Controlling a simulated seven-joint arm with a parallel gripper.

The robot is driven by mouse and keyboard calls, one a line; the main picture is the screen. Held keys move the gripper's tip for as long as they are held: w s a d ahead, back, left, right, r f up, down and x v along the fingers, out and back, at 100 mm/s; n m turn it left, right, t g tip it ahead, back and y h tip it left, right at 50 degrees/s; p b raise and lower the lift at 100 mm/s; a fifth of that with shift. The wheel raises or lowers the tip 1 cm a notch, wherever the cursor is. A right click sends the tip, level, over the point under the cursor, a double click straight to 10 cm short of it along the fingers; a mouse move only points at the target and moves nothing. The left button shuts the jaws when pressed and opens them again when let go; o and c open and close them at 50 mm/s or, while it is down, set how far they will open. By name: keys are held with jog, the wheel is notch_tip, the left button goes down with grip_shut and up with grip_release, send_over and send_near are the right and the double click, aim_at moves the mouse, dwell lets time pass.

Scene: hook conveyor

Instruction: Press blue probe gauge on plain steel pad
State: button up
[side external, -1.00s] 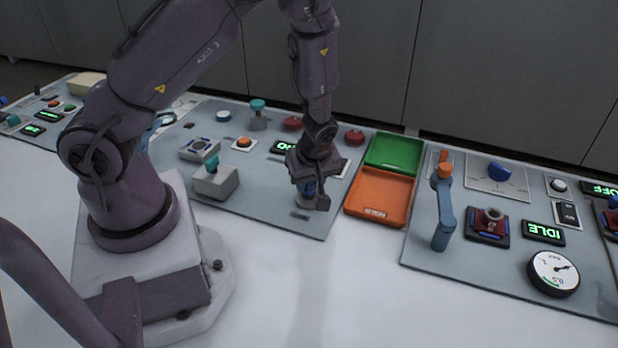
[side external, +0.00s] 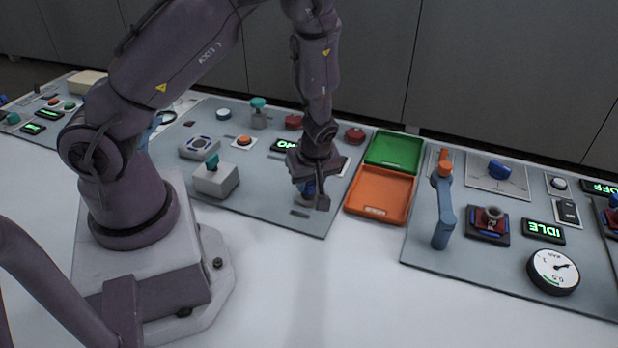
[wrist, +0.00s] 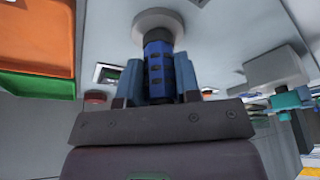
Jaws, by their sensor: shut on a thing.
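The blue probe gauge (wrist: 158,70) is a ribbed dark blue cylinder in the wrist view, upright between my fingers. It also shows below my gripper in the side view (side external: 307,188), partly hidden by the fingers. My gripper (side external: 312,192) is shut on it, low over the front right part of the grey panel. In the wrist view, the far end of the gauge meets a pale round disc (wrist: 158,25). I cannot tell whether this disc is the plain steel pad or part of the gauge, nor whether it is being pressed.
An orange tray (side external: 380,194) and a green tray (side external: 394,151) lie right of my gripper. A grey block with a teal top (side external: 215,179) stands to its left. Red buttons (side external: 354,134) and a lit display (side external: 284,146) lie behind. The white table in front is clear.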

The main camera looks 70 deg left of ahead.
jog(key=shift+f, duration=0.3)
dwell(1.2)
jog(key=shift+r, duration=2.55)
jog(key=shift+w+a+r, duration=0.1)
jog(key=shift+a+r, duration=0.05)
jog(key=w+d+r+m+t+h, duration=0.3)
jog(key=d+r+m, duration=0.6)
jog(key=m, duration=0.8)
jog(key=shift+w+d+r+h, duration=0.25)
jog(key=shift+w+r+h, duration=0.05)
jog(key=shift+w+r, duration=0.2)
